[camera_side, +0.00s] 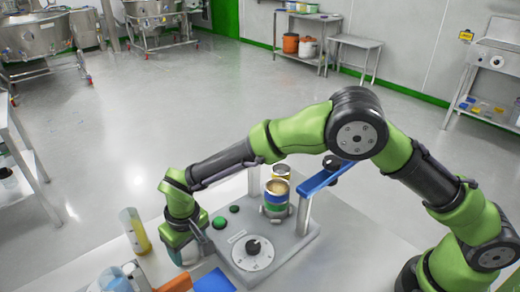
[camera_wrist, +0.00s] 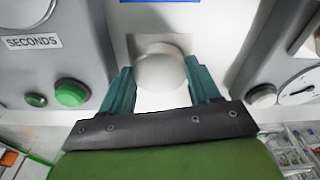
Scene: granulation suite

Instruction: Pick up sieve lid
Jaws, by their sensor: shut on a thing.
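My gripper (camera_wrist: 160,90) has its teal fingers shut on a white, rounded thing in the wrist view, which I take to be the sieve lid (camera_wrist: 160,67). Only its pale domed top shows clearly between the fingers. In the side view my gripper (camera_side: 188,246) points down at the left side of the grey sieve shaker (camera_side: 290,246). A pale part of the held thing shows between the fingers there; I cannot tell whether it touches the table. A stack of sieves with blue and green bands (camera_side: 276,199) stands on the shaker.
A cylinder of yellow liquid (camera_side: 138,236) stands left of my gripper. A blue-capped bottle (camera_side: 114,281) and an orange item (camera_side: 176,284) are at the front. The shaker's post and blue bar (camera_side: 325,178) rise right of the sieves. Bare table (camera_side: 375,240) lies to the right.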

